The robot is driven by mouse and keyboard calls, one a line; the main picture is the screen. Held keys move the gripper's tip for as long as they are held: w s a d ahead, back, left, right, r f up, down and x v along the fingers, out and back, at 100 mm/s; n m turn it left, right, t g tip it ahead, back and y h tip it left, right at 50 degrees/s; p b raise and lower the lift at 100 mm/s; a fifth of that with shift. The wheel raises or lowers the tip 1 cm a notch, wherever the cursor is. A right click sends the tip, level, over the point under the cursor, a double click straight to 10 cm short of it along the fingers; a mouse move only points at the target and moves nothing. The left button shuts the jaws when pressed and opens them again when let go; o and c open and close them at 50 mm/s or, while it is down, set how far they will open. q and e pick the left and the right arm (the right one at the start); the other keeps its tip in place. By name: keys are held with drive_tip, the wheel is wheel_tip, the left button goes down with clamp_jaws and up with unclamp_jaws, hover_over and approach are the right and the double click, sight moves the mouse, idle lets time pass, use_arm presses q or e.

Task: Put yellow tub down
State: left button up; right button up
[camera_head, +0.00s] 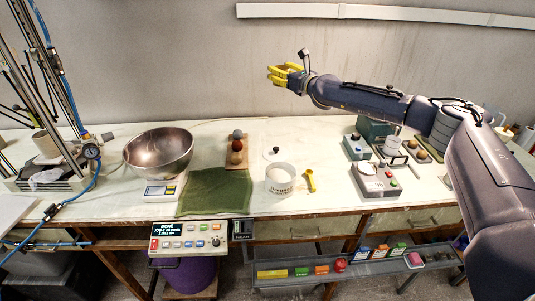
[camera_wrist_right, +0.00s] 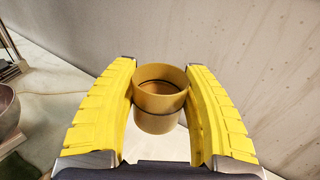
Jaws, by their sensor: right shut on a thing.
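The yellow tub (camera_wrist_right: 160,108), a round brownish-yellow cup with an open top and a dark band inside its rim, sits between the yellow fingers of my right gripper (camera_wrist_right: 161,100) in the right wrist view. The fingers close on its two sides. In the head view my right gripper (camera_head: 282,74) is held high in front of the back wall, above the rear of the table. There the tub is hard to tell from the yellow fingers. My left gripper is in neither view.
On the white table (camera_head: 330,150) stand a metal bowl (camera_head: 160,150) on a scale, a green cloth (camera_head: 215,191), a board with balls (camera_head: 238,170), a white container (camera_head: 279,180) and a yellow scoop (camera_head: 310,180). Control boxes (camera_head: 376,181) crowd the right. The back middle is clear.

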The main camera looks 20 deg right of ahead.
drive_tip(key=shift+y, duration=0.5)
drive_tip(key=f, duration=0.1)
drive_tip(key=w+d+f, duration=0.1)
drive_tip(key=f, duration=0.1)
drive_tip(key=d+f, duration=0.1)
drive_tip(key=f, duration=0.1)
drive_tip(key=shift+w, duration=0.15)
drive_tip(key=shift+a+f+n+g+y, duration=0.3)
drive_tip(key=shift+a+f+n, duration=0.1)
drive_tip(key=shift+a+n, duration=0.1)
wheel_tip(320, 180, down, 19)
drive_tip(key=shift+r, duration=0.15)
drive_tip(key=shift+f, duration=0.55)
drive_tip(key=shift+f, duration=0.1)
